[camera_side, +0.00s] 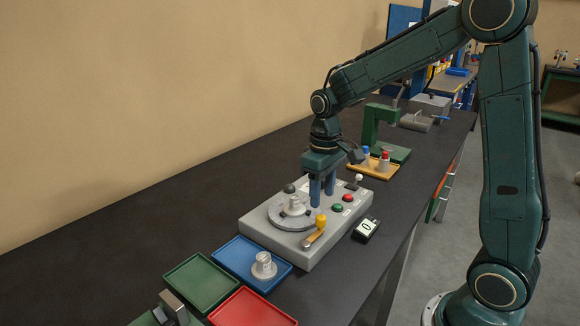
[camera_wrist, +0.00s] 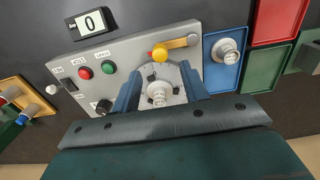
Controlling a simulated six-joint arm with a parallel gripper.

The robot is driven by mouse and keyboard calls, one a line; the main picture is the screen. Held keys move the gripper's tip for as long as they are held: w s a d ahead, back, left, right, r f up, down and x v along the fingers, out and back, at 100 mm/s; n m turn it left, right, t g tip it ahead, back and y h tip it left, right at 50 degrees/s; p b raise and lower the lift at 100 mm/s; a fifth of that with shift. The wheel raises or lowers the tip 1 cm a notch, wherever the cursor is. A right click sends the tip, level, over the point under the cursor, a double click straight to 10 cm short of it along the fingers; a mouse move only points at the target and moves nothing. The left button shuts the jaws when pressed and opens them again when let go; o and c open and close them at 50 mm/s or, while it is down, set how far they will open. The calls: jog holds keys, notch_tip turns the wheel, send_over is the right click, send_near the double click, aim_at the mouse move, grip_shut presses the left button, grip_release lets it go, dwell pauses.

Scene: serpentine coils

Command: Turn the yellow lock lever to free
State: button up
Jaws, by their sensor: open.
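The yellow lock lever has a yellow knob (camera_side: 321,219) and a brass-coloured arm that runs toward the front-left edge of the grey control box (camera_side: 262,234). In the wrist view its knob (camera_wrist: 159,51) lies just beyond my fingertips, and its arm points right. My gripper (camera_side: 322,200) is open and points down above the box, behind the knob. In the wrist view my gripper (camera_wrist: 160,72) straddles the round grey dial (camera_wrist: 174,80), with a pale coil-like part (camera_wrist: 158,94) between the fingers. I see no contact with the lever.
Red and green buttons (camera_wrist: 85,73) and a black knob (camera_wrist: 104,106) sit on the box. A counter (camera_side: 366,227) reading 0 stands beside it. Blue (camera_side: 235,250), green (camera_side: 200,280) and red trays lie near; the blue holds a similar part. An orange tray (camera_side: 378,172) is behind.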

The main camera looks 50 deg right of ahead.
aim_at(321, 217)
jog(key=shift+f, duration=3.3)
jog(key=shift+c, duration=0.4)
grip_shut()
